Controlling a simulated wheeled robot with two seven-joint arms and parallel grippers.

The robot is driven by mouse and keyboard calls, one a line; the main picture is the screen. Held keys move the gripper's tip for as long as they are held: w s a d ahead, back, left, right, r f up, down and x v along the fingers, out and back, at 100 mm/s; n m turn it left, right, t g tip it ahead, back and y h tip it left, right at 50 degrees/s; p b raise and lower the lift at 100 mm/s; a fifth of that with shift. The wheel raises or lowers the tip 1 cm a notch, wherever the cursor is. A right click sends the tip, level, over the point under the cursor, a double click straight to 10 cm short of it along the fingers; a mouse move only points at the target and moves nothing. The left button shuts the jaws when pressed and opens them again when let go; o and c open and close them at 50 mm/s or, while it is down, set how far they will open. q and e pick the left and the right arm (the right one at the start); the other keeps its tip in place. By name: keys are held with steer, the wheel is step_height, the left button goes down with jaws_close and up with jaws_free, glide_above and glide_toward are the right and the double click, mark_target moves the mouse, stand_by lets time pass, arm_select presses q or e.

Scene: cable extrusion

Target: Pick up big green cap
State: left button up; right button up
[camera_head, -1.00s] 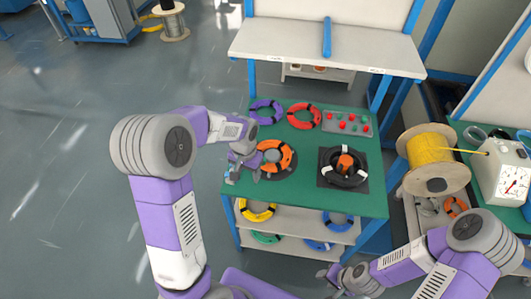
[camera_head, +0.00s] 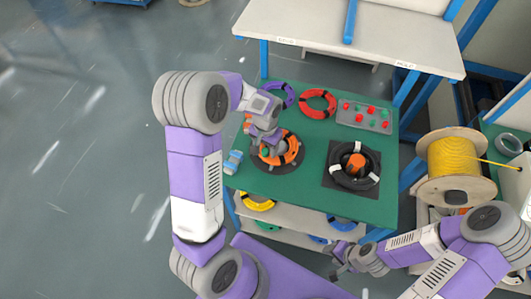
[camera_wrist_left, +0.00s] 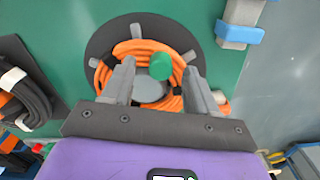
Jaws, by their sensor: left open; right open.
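A round green cap (camera_wrist_left: 160,66) shows in the left wrist view over the orange cable coil (camera_wrist_left: 114,66), by a grey round hub (camera_wrist_left: 152,90). My left gripper (camera_wrist_left: 158,72) is open, with a finger on each side of the cap; I cannot tell whether either touches it. In the head view my left gripper (camera_head: 266,146) is over the orange coil (camera_head: 292,151), largely hiding its middle. Other small green and red caps sit in a grey tray (camera_head: 380,126) at the back right. My right gripper (camera_head: 340,260) is open and empty below the table's front edge.
The green table (camera_head: 312,178) also bears a black coil (camera_head: 352,182), a red coil (camera_head: 318,103) and a purple coil. A blue-and-grey piece (camera_head: 233,162) is at its left edge. A yellow cable spool (camera_head: 455,157) stands to the right.

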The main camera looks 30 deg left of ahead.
arm_select(q)
steer(key=shift+f, duration=0.65)
steer(key=shift+c, duration=0.4)
jaws_close()
steer(key=shift+r, duration=0.1)
step_height(320, 180, up, 10)
steer(key=p, duration=0.2)
steer(key=shift+p, duration=0.35)
